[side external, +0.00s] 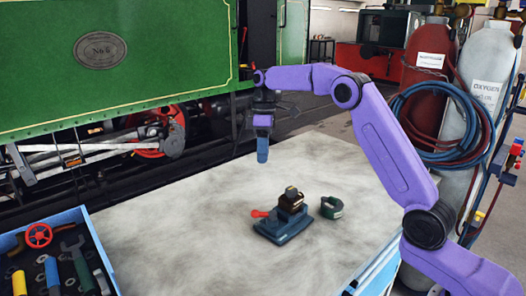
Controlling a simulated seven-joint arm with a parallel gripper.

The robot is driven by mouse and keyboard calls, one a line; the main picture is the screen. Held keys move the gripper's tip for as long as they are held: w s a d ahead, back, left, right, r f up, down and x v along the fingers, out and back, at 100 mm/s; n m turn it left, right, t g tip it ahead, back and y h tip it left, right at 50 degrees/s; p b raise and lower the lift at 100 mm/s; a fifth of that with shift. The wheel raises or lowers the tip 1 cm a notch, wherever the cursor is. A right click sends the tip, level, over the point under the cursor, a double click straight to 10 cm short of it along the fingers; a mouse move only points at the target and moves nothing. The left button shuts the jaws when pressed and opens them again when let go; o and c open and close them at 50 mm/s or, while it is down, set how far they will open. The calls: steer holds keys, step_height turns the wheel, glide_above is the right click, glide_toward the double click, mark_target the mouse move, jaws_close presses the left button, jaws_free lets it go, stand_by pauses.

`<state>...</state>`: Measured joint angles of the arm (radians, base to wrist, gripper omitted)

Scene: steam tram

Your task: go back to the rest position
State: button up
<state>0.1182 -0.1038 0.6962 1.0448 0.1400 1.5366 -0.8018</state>
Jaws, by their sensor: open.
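My gripper (262,150) hangs from my purple arm, pointing down over the far part of the pale worktop (180,220). Its blue fingertips line up in this view, so the gap between them does not show. It is open, and I see nothing held in it. It is apart from the small blue clamp-like device (285,225), which stands on the worktop nearer the camera and to the right. That device has a red handle and a dark brown block on top.
A green ring-like piece (332,207) sits right of the device. A blue tool tray (50,262) is at the lower left. The green tram (170,50) stands behind the worktop. Gas cylinders (430,75) with hoses stand at the right. The worktop's left and middle are clear.

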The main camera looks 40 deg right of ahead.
steer(key=s+a+r+n+h, duration=0.1)
steer(key=s+a, duration=0.5)
steer(key=s, duration=0.3)
steer(key=s+a+n, duration=0.1)
steer(key=s+a, duration=0.4)
steer(key=s, duration=0.4)
steer(key=s+d+f+n+t, duration=0.1)
steer(key=s+d+f, duration=0.1)
steer(key=s, duration=1)
steer(key=s+d+f, duration=0.3)
steer(key=s+d, duration=0.1)
steer(key=s, duration=0.8)
steer(key=shift+n+t, duration=0.4)
steer(key=shift+d, duration=0.1)
